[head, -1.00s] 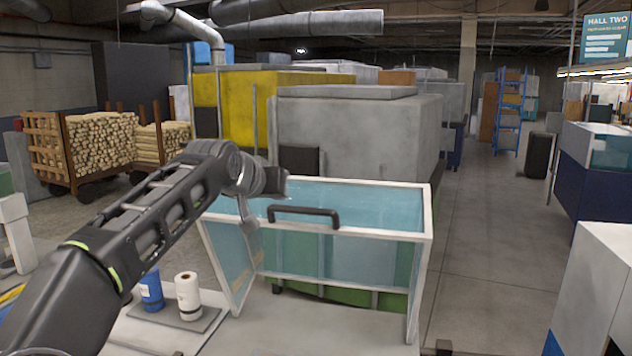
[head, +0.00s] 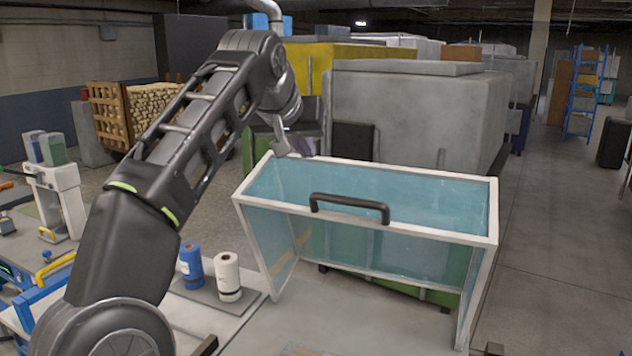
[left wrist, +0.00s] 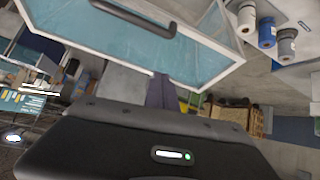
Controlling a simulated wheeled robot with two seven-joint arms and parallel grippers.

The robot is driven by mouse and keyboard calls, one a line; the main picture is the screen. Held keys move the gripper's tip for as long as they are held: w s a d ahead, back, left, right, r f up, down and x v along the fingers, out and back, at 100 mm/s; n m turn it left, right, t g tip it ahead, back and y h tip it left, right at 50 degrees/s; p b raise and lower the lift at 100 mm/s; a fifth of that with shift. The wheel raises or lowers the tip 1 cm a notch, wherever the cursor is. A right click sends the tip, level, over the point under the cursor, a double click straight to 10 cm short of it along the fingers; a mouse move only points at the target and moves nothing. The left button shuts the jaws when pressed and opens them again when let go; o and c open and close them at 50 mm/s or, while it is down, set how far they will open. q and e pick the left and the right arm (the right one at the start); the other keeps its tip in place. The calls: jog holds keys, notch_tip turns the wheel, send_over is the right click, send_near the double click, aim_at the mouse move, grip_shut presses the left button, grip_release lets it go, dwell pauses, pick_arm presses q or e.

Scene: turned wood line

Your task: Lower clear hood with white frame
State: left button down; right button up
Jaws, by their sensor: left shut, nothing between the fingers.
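The clear hood with a white frame (head: 380,217) stands raised over the bench, its bluish clear panels facing me. A dark handle (head: 349,208) runs along its front top bar. The hood (left wrist: 225,50) and its handle (left wrist: 135,18) also show in the left wrist view. My left gripper (head: 306,150) is above and behind the hood's left top corner, apart from the handle. Its fingers (left wrist: 162,92) are shut with nothing between them. My right gripper is not in view.
Blue and white rolls (head: 228,276) stand on a grey plate left of the hood. A bench with a small press (head: 57,190) is at the far left. A large grey machine (head: 415,115) stands behind the hood. The floor to the right is open.

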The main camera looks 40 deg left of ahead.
pick_arm(q)
jog(key=p+x, duration=0.1)
jog(key=x, duration=0.9)
jog(key=shift+f, duration=0.1)
jog(key=s, duration=0.1)
jog(key=s+d+f, duration=0.1)
jog(key=s, duration=0.1)
jog(key=shift+d+f, duration=0.1)
jog(key=shift+d, duration=0.05)
jog(key=shift+s+d+f, duration=0.1)
jog(key=shift+f, duration=0.15)
jog(key=shift+b, duration=0.3)
